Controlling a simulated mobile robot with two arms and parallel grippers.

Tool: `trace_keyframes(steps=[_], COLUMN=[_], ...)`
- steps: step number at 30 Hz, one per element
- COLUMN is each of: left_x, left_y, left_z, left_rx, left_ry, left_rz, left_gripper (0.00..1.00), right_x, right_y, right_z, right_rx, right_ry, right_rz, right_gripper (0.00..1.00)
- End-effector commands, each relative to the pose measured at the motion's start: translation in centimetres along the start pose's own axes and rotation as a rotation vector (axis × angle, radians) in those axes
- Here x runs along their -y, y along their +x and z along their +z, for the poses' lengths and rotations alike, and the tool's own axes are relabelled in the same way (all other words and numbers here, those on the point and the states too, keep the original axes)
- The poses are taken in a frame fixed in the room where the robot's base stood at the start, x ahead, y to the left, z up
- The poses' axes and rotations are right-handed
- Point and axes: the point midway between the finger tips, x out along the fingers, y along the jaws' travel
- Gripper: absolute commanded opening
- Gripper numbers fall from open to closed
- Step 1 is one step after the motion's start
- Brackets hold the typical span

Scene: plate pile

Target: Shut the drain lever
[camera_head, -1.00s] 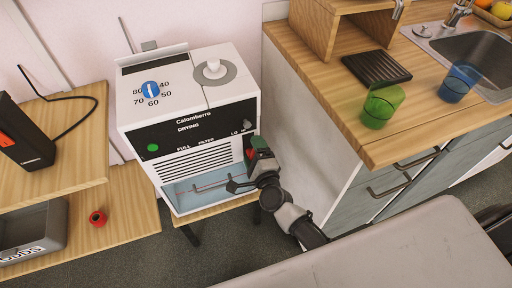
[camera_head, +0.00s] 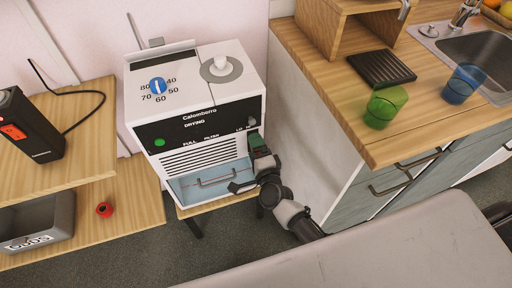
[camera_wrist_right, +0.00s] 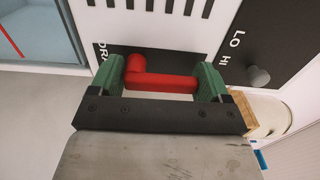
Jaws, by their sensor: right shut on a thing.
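The red drain lever (camera_wrist_right: 160,82) lies between the green fingers of my right gripper (camera_wrist_right: 163,84) in the right wrist view. It has a bent end at the left finger and spans to the right finger. The gripper is shut on it, against the white front of the drying machine (camera_head: 195,123). Part of the word "DRAIN" shows beside it. In the head view my right gripper (camera_head: 260,148) is at the machine's lower right front, and the lever is hidden there. My left gripper is not in view.
A clear water drawer (camera_head: 205,182) is at the machine's lower front, left of my gripper. A small dark knob (camera_wrist_right: 258,75) sits by "LO HI". The wooden counter (camera_head: 340,100) with a green cup (camera_head: 384,105) stands close on the right.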

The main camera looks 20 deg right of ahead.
Motion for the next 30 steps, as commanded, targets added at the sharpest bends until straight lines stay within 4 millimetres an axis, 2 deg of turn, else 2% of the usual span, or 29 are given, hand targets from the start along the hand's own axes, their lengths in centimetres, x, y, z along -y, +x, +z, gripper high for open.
trace_keyframes(steps=[2, 3, 7, 17, 20, 30], left_x=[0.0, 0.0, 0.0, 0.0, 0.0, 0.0], left_y=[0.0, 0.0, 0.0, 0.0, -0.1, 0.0], left_z=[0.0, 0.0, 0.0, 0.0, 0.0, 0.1], left_rx=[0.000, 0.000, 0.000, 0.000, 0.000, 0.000], left_ry=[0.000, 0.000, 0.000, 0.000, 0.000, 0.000], left_rz=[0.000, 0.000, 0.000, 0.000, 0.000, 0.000], left_gripper=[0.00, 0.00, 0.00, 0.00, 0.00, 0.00], right_x=[0.5, 0.5, 0.4, 0.1, 0.0, 0.1], right_y=[0.2, 0.2, 0.2, -0.6, -2.1, -8.7], right_z=[-0.1, -0.1, -0.1, 0.0, 0.0, 0.0], right_rx=[-0.003, -0.003, -0.003, 0.000, -0.001, -0.001], right_ry=[-0.005, -0.005, -0.003, -0.002, -0.001, -0.002], right_rz=[-0.012, -0.013, -0.010, -0.002, -0.001, -0.004], right_gripper=[0.54, 0.79, 0.99, 1.00, 1.00, 1.00])
